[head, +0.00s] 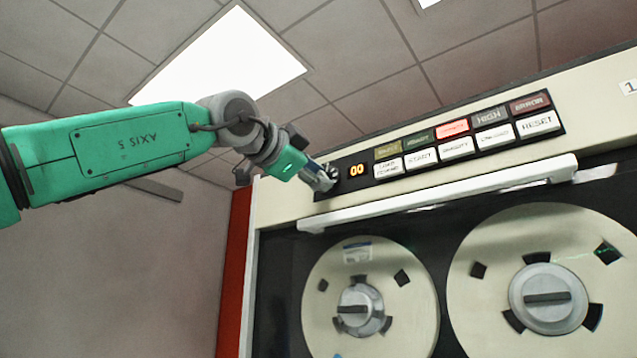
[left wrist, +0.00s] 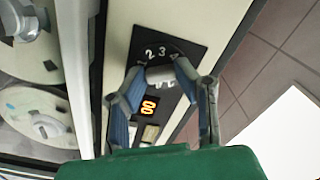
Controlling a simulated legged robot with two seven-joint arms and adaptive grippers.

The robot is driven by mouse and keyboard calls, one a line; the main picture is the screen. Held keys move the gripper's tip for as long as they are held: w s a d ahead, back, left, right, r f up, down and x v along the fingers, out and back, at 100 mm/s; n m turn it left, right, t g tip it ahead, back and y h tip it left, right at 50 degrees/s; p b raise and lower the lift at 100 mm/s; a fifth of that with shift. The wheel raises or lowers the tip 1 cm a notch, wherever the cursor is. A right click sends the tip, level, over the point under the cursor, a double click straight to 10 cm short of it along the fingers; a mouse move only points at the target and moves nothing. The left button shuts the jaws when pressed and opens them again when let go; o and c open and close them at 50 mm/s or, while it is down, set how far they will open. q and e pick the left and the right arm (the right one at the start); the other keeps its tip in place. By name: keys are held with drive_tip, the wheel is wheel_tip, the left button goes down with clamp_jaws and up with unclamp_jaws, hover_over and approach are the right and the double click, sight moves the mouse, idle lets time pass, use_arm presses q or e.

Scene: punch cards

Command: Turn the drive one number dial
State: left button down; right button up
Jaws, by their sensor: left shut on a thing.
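The tape drive's control panel (head: 440,140) runs along the top of the cream cabinet. The number dial (left wrist: 160,75) is at the panel's left end. Numbers 1, 2, 3 and part of a 4 show around it in the left wrist view. My left gripper (head: 326,177) is at the dial, its two fingers on either side of it and shut on it. In the left wrist view the fingers (left wrist: 160,78) cover parts of the dial's sides. An orange display (head: 357,170) beside the dial reads 00. My right gripper is not in view.
Right of the display are two rows of buttons, with START (head: 421,158) and RESET (head: 538,123) among them; one upper light (head: 452,129) glows red. A white bar (head: 440,195) juts out below the panel. Two tape reels (head: 410,290) sit lower down. Left of the cabinet is open room.

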use_arm(q)
drive_tip(key=shift+w+d+f+n, duration=0.1)
drive_tip(key=shift+d+f+n, duration=0.1)
drive_tip(key=shift+f+n, duration=0.3)
drive_tip(key=c, duration=1.3)
unclamp_jaws()
drive_tip(key=shift+r, duration=0.1)
drive_tip(key=shift+o, duration=0.2)
drive_tip(key=shift+a+r, duration=0.1)
drive_tip(key=shift+a, duration=0.05)
drive_tip(key=shift+r, duration=0.1)
drive_tip(key=v, duration=1.1)
drive_tip(key=shift+s+a, duration=0.25)
drive_tip(key=shift+a, duration=0.1)
